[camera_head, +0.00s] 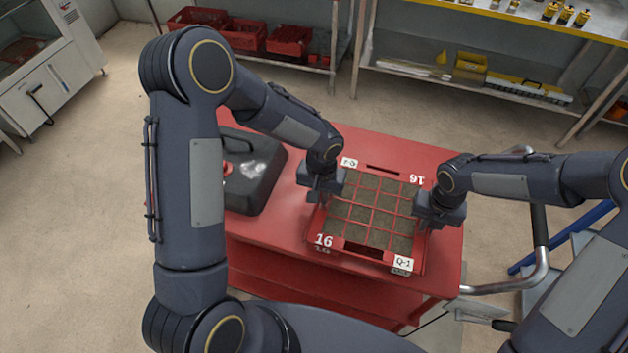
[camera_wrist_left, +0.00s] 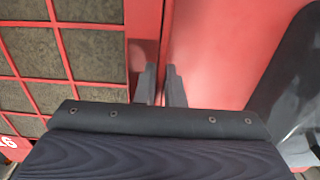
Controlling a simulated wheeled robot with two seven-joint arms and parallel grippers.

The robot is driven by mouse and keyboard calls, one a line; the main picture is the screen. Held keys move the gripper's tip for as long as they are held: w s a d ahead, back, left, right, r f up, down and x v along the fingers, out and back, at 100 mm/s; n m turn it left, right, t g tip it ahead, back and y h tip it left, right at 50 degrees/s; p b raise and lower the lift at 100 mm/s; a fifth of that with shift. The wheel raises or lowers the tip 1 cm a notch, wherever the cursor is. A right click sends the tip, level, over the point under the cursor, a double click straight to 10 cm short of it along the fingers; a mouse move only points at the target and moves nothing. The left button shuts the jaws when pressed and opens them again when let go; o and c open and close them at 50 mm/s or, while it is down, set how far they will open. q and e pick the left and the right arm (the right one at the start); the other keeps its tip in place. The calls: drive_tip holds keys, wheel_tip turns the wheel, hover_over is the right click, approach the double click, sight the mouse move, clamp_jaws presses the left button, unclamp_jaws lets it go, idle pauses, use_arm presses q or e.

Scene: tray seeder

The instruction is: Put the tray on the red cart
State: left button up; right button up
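The red tray (camera_head: 345,251) has a grid of soil-filled cells and labels reading 16 and Q-1. It is over the top of the red cart (camera_head: 270,232), roughly level; I cannot tell whether it touches the cart top. My left gripper (camera_head: 322,196) is at the tray's left rim. In the left wrist view its two fingers (camera_wrist_left: 162,86) are close together, one on each side of the tray's rim (camera_wrist_left: 148,40). My right gripper (camera_head: 430,222) is at the tray's right rim, its fingers hidden by the hand.
A black case (camera_head: 262,165) stands on the cart, left of the tray. The cart has a metal push handle (camera_head: 540,268) at the right. Behind are shelves with red crates (camera_head: 288,40) and a rack with bottles (camera_head: 565,14). A light cabinet (camera_head: 62,78) stands at the far left.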

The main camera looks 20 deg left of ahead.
use_arm(q)
drive_tip(key=o, duration=0.4)
use_arm(e)
drive_tip(key=o, duration=0.4)
drive_tip(key=shift+r, duration=0.1)
use_arm(q)
drive_tip(key=shift+r, duration=0.1)
wheel_tip(320, 180, up, 8)
drive_tip(key=shift+f, duration=0.15)
use_arm(e)
drive_tip(key=shift+r, duration=0.25)
wheel_tip(320, 180, up, 12)
drive_tip(key=shift+f, duration=0.25)
